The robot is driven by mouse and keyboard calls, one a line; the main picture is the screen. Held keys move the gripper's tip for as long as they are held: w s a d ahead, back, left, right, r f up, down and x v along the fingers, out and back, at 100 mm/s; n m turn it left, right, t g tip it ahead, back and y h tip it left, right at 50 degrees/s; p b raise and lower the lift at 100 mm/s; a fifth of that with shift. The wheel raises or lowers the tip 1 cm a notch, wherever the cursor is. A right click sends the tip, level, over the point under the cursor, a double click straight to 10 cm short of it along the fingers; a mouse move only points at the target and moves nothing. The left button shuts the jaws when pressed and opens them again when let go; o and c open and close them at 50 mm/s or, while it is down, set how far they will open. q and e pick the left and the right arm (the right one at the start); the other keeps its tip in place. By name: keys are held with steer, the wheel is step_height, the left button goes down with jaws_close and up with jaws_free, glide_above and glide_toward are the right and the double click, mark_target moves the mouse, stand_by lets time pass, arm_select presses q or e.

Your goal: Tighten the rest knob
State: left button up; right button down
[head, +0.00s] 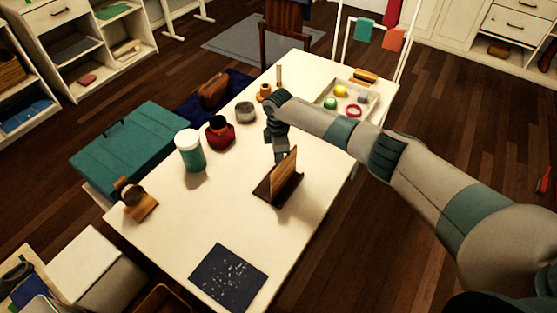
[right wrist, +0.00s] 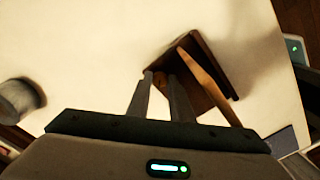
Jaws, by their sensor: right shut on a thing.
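A wooden rest (head: 283,178) with a dark base and a tilted lighter brown panel stands on the white table, right of its middle. In the right wrist view the rest (right wrist: 205,82) lies just ahead and to the right of the fingers. My right gripper (head: 279,158) is low at the back side of the rest. In the right wrist view its two fingers (right wrist: 159,76) are a small gap apart, closed on a small dark part at the rest's edge, seemingly the knob. The knob is mostly hidden between the fingertips. My left gripper is not in view.
On the white table (head: 190,235) stand a white-and-teal jar (head: 190,152), a red-and-black jar (head: 220,134), a grey round tin (head: 245,112) and a wooden piece with a dark ball (head: 135,198). A speckled dark mat (head: 228,278) lies in front. A tray (head: 370,100) holds small items behind.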

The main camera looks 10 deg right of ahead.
steer(key=m+p, duration=0.2)
steer(key=m, duration=0.2)
steer(key=shift+r+p, duration=0.15)
steer(key=shift+p, duration=0.25)
steer(key=m+p, duration=0.1)
steer(key=m, duration=0.2)
steer(key=shift+p, duration=0.4)
steer(key=shift+m+p, duration=0.35)
steer(key=shift+m, duration=0.35)
steer(key=c, duration=1.6)
jaws_free()
